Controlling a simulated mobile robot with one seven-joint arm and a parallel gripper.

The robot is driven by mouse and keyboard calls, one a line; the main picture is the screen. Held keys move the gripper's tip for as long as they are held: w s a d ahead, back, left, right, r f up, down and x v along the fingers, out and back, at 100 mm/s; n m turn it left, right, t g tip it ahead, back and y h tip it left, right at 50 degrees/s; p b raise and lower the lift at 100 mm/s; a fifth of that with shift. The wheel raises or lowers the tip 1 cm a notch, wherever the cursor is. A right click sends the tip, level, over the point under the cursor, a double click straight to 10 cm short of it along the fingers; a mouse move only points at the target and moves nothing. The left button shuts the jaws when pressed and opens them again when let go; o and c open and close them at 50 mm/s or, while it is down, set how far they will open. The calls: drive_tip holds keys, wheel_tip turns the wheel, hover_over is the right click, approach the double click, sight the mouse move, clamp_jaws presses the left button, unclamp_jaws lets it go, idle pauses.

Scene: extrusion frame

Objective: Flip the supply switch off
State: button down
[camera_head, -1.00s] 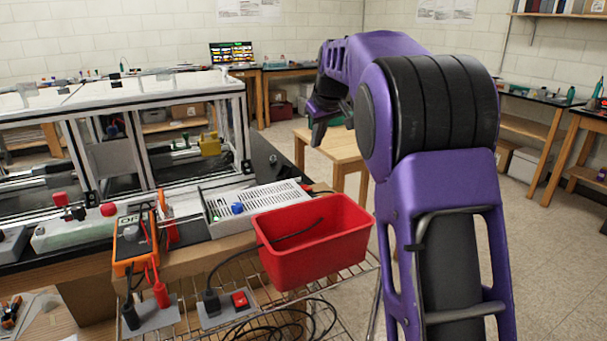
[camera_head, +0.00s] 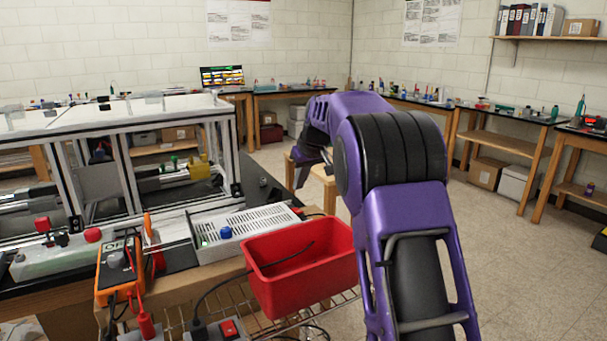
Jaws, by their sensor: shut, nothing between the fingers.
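A red rocker switch (camera_head: 230,328) sits on a grey socket plate at the bottom edge of the view, beside a black plug (camera_head: 199,329). Whether it is on or off is too small to tell. A white perforated power supply box (camera_head: 245,228) stands on the bench behind it, with a blue knob and a small green spot on its front. Which one the supply switch belongs to is not clear. My gripper (camera_head: 301,176) is shut and empty, pointing down beyond the bench, in front of a wooden stool and well apart from both.
A red bin (camera_head: 300,268) stands on the wire shelf just right of the switch, with a black cable over its rim. An orange multimeter (camera_head: 118,268) with red leads is at the left. An aluminium extrusion frame (camera_head: 120,150) fills the bench behind. Open floor lies right.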

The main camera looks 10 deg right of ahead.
sight(298, 212)
drive_tip(key=f, duration=0.3)
drive_tip(key=w+f+b, duration=0.1)
drive_tip(key=shift+a+f, duration=0.2)
drive_tip(key=shift+f, duration=0.2)
drive_tip(key=shift+s+d+f, duration=0.1)
drive_tip(key=shift+s+f, duration=0.25)
drive_tip(key=shift+f, duration=0.45)
drive_tip(key=shift+s+d+f+b, duration=0.15)
drive_tip(key=shift+s+f+b, duration=0.05)
drive_tip(key=shift+f+b, duration=0.2)
drive_tip(key=shift+r+p, duration=0.1)
drive_tip(key=shift+p, duration=0.2)
drive_tip(key=shift+w+a+r+p, duration=0.15)
drive_tip(key=shift+w+p, duration=0.2)
drive_tip(key=shift+p, duration=0.1)
drive_tip(key=shift+w+a+r+p, duration=0.15)
drive_tip(key=shift+w+p, duration=0.2)
drive_tip(key=shift+p, duration=0.05)
